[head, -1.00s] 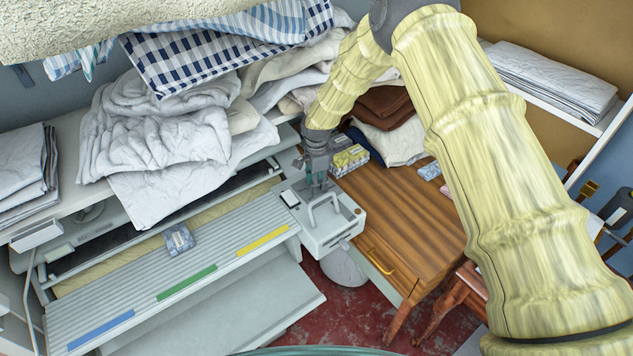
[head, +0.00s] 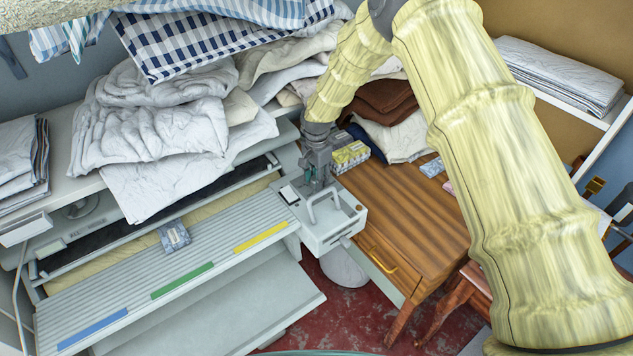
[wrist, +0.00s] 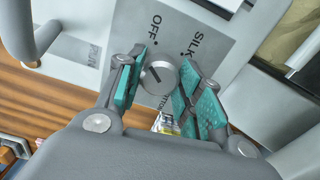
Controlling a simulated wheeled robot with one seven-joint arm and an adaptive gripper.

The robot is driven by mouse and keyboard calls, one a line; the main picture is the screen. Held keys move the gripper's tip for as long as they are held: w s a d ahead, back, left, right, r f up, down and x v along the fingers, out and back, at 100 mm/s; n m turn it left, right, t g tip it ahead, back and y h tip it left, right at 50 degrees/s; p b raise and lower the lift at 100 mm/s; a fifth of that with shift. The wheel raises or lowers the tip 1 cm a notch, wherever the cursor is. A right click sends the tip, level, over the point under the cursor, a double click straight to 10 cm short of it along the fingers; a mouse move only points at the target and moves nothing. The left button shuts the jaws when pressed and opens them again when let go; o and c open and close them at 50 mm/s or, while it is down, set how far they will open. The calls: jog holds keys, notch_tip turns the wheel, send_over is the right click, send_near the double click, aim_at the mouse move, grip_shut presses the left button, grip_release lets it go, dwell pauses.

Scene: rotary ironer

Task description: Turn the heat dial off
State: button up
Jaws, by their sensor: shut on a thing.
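The heat dial (wrist: 158,76) is a round grey knob with a dark pointer line on a grey panel (wrist: 190,22) in the wrist view. Printed labels "OFF" and "SILK" sit around it. The pointer line slants up and left, roughly toward the OFF side; its exact setting I cannot tell. My gripper (wrist: 158,84) has its teal-padded fingers on either side of the knob, shut on it. In the head view my gripper (head: 316,181) points down onto the control box (head: 335,232) at the right end of the ironer (head: 190,262). The dial is hidden there.
A handle loop (head: 325,207) rises from the control box close to my gripper. White linens (head: 150,130) are heaped on the ironer at left. A wooden table (head: 410,215) stands at right, with yellow boxes (head: 350,156) near my arm.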

jog(key=n+b, duration=0.2)
jog(key=n, duration=0.1)
jog(key=shift+s+f+n, duration=0.15)
jog(key=shift+f+n, duration=0.15)
jog(key=shift+f, duration=0.05)
jog(key=n+b, duration=0.1)
jog(key=n, duration=0.2)
jog(key=shift+n+b, duration=0.3)
jog(key=shift+b, duration=0.05)
jog(key=n+b, duration=0.1)
jog(key=n, duration=0.2)
jog(key=shift+n, duration=0.4)
jog(key=n+b, duration=0.1)
jog(key=n, duration=0.7)
jog(key=shift+d, duration=0.1)
jog(key=n, duration=0.4)
jog(key=shift+r+n+b, duration=0.1)
jog(key=shift+n+b, duration=0.2)
jog(key=n, duration=0.4)
jog(key=shift+n, duration=2)
